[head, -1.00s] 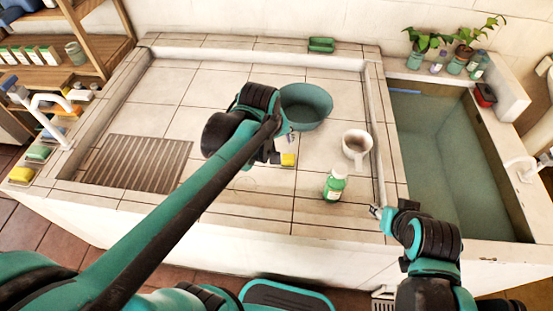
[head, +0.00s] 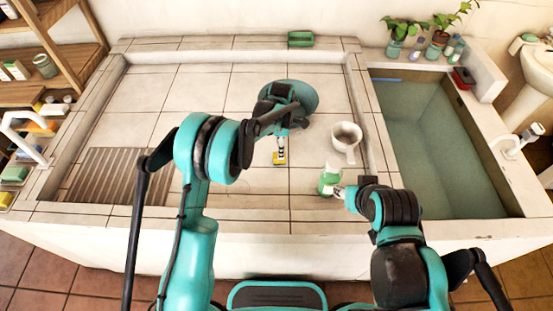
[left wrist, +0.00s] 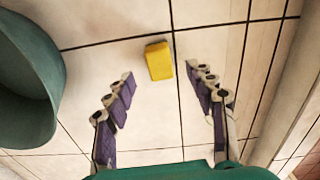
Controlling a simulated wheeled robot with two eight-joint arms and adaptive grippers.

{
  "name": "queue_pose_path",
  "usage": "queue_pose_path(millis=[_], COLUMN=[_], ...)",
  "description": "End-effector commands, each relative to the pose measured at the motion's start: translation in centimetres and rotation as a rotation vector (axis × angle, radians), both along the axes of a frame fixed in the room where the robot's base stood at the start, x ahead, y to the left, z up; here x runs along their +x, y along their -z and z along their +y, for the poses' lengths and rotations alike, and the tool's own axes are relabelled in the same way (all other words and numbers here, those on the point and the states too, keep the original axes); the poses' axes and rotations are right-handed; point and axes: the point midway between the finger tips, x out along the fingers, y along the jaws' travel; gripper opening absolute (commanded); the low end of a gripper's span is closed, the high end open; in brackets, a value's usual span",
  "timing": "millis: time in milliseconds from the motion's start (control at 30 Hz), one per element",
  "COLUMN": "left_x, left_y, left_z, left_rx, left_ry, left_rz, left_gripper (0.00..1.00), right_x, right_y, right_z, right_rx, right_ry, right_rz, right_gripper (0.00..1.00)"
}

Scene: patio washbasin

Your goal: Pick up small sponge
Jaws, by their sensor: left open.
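A small yellow sponge (head: 279,159) lies flat on the tiled counter, left of the green bottle. In the left wrist view the yellow sponge (left wrist: 159,60) lies just ahead of the fingertips, near the middle. My left gripper (left wrist: 163,80) is open and empty, its purple-padded fingers spread to either side of the sponge's line; it is not holding it. In the head view my left gripper (head: 281,143) is over the sponge, partly hiding it. My right gripper (head: 340,191) is beside the green bottle (head: 330,178); its jaws are too small to judge.
A teal bowl (head: 304,96) stands behind the left gripper and shows close on the left in the wrist view. A white mug (head: 345,138) stands right of the sponge. A green block (head: 301,38) sits on the back ledge. The basin (head: 430,140) is at right.

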Motion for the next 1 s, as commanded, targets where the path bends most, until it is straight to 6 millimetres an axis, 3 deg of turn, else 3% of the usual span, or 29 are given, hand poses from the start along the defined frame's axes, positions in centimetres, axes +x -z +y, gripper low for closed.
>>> queue_pose_path(millis=[433, 700, 867, 1000], left_x=[0.1, 0.1, 0.1, 0.1], left_y=[5.8, 6.1, 6.1, 6.1], left_z=[-0.1, 0.0, 0.0, 0.0], left_rx=[0.0, -0.001, -0.001, -0.001], left_ry=[0.002, 0.002, 0.002, 0.002], left_rz=[-0.001, -0.001, -0.001, -0.001], left_gripper=[0.55, 0.55, 0.13, 0.12], right_x=[0.0, 0.0, 0.0, 0.0], right_y=[2.7, 2.6, 2.6, 2.6], right_z=[0.0, 0.0, 0.0, 0.0], right_rx=[0.0, 0.0, 0.0, 0.0], right_ry=[0.0, 0.0, 0.0, 0.0], right_rz=[0.0, 0.0, 0.0, 0.0], right_gripper=[0.4, 0.4, 0.4, 0.4])
